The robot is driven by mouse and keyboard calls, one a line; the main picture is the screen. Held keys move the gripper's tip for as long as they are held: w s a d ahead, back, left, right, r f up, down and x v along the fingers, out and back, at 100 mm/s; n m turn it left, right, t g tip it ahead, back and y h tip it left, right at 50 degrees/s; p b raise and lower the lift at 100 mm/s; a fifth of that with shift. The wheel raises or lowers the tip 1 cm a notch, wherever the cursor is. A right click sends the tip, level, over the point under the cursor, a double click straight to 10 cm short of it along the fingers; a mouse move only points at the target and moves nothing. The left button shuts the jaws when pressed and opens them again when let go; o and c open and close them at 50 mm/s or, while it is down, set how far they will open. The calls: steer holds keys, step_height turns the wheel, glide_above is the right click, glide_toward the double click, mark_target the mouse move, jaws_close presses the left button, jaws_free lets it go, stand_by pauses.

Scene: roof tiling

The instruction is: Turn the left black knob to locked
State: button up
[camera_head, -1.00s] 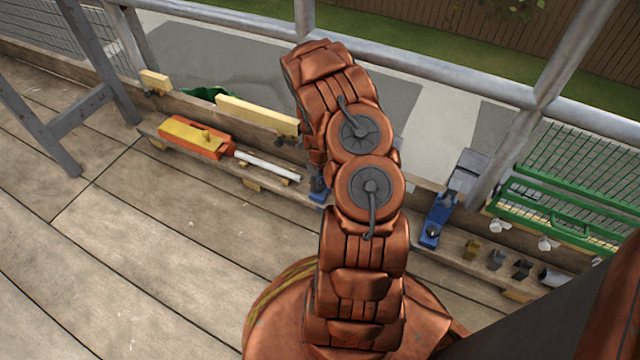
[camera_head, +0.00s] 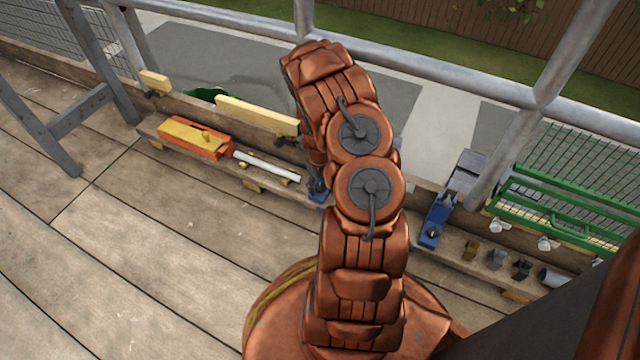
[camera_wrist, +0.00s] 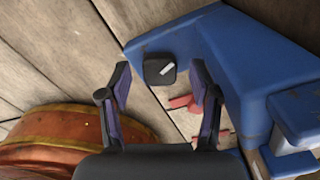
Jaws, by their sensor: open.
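In the wrist view a black knob (camera_wrist: 160,69) with a pale mark sits on a blue tool body (camera_wrist: 235,60). The mark slants up to the right. My gripper (camera_wrist: 160,82) is open, with one finger on each side of the knob in the picture. I cannot tell how far the fingertips are from it. In the head view my arm hides the gripper and most of this blue tool (camera_head: 318,190). A second blue tool (camera_head: 437,218) with a dark knob (camera_head: 433,234) stands right of my arm.
An orange and yellow tool (camera_head: 195,138) with a white rod (camera_head: 268,167) lies on the plank at left. A green rack (camera_head: 560,222) stands at right, near small metal parts (camera_head: 496,259). In the wrist view red pieces (camera_wrist: 184,103) lie beside the blue tool.

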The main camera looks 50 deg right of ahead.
mark_target(320, 186)
steer(key=shift+r, duration=0.1)
step_height(320, 186, up, 12)
stand_by(0.9)
